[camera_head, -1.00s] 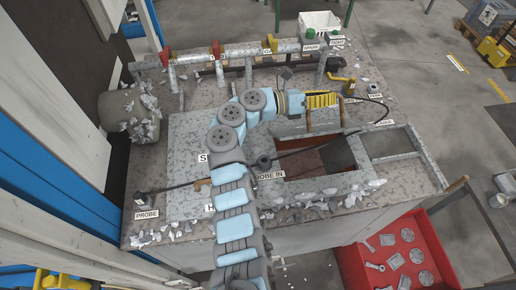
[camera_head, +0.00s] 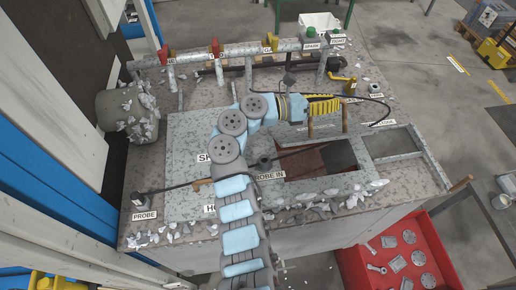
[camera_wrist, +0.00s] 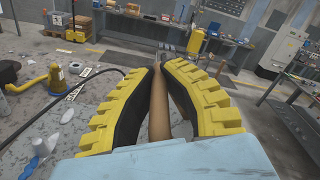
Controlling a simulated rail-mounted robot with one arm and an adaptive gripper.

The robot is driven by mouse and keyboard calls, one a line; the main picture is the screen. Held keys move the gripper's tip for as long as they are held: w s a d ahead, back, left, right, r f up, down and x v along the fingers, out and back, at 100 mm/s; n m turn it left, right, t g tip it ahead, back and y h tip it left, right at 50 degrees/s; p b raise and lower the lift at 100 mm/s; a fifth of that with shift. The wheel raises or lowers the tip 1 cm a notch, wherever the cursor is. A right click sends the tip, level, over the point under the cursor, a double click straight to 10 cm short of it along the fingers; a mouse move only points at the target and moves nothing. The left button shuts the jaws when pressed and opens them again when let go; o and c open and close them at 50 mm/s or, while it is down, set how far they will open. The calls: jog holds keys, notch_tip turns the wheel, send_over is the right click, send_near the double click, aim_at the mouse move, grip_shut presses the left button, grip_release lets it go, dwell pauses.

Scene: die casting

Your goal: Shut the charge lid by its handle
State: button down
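The charge lid looks like the grey panel standing raised at the back edge of the furnace opening (camera_head: 305,160); I see mostly its thin edge. Brown handle posts (camera_head: 311,127) rise beside it. My gripper (camera_head: 325,105), with yellow ribbed fingers, points right above these posts and hides the upper part of the handle. In the wrist view the brown handle bar (camera_wrist: 159,112) runs lengthwise between the two fingers. The fingers close in on it from both sides, with their tips nearly together, so my gripper looks shut on the handle. The exact contact is partly hidden.
A pipe with red and yellow valves (camera_head: 215,48) runs along the back. A yellow lever (camera_head: 345,80) and black cable lie just beyond my gripper. Metal scraps litter the worktop (camera_head: 400,185). A red tray (camera_head: 355,275) with castings stands at front right.

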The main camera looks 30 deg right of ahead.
jog(key=shift+s+f, duration=0.1)
jog(key=shift+s, duration=0.05)
jog(key=shift+s+a+f+m+b, duration=0.1)
jog(key=shift+s+f+m+b, duration=0.25)
jog(key=shift+b, duration=0.55)
jog(key=shift+s+a+r+m, duration=0.15)
jog(key=shift+s+m, duration=0.1)
jog(key=shift+s, duration=0.15)
jog(key=shift+b, duration=0.4)
jog(key=shift+s+a+f+m+b, duration=0.1)
jog(key=shift+s+f+m+b, duration=0.2)
jog(key=shift+s+f+b, duration=0.35)
jog(key=shift+s+a+b, duration=0.1)
jog(key=shift+s+b, duration=0.05)
jog(key=shift+b, duration=0.35)
jog(key=shift+r, duration=0.1)
jog(key=shift+m, duration=0.3)
